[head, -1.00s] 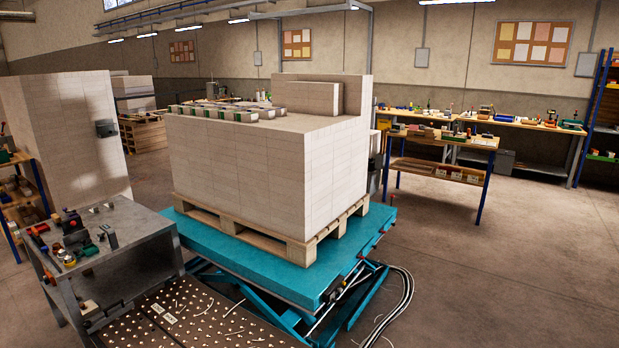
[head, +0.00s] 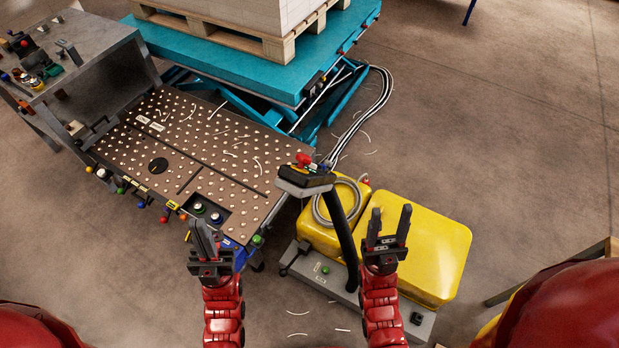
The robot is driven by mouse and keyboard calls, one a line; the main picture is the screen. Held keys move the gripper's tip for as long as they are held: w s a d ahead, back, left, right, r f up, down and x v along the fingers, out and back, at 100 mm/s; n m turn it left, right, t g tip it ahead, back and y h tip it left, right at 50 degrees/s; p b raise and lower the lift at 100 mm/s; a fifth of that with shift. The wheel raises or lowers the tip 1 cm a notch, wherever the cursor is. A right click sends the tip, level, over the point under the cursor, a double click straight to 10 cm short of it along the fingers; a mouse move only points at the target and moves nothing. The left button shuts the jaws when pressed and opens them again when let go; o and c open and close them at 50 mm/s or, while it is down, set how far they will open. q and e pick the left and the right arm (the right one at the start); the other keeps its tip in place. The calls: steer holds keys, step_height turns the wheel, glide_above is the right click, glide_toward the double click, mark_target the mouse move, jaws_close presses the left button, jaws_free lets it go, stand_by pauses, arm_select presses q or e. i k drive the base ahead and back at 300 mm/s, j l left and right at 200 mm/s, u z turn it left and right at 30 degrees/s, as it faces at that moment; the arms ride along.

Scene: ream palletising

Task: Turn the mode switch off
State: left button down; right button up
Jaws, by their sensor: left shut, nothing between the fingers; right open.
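A dark control box (head: 305,177) with a red knob on top stands on a black post in the middle of the head view. A row of coloured knobs and buttons (head: 172,206) runs along the front edge of the ball table. I cannot tell which of these controls is the mode switch, or its setting. My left gripper (head: 203,236) is shut and empty, in front of the ball table's near edge. My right gripper (head: 390,226) is open and empty, over the yellow machine, to the right of the control box and apart from it.
The yellow machine (head: 434,250) on a grey base stands at the right of the post. The ball table (head: 187,150) lies left, a teal lift table (head: 330,40) with a loaded pallet behind it. Hoses (head: 375,100) curve on the floor. Floor at right is open.

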mark_target(328, 164)
steer(key=i+j+z, duration=0.4)
steer(key=z, duration=0.2)
steer(key=j+z, duration=0.25)
steer(key=j, duration=0.2)
steer(key=j+z, duration=0.3)
steer(key=j, duration=0.15)
steer(key=l+u, duration=0.3)
steer(key=l, duration=0.15)
steer(key=l+u, duration=0.3)
steer(key=l, duration=0.2)
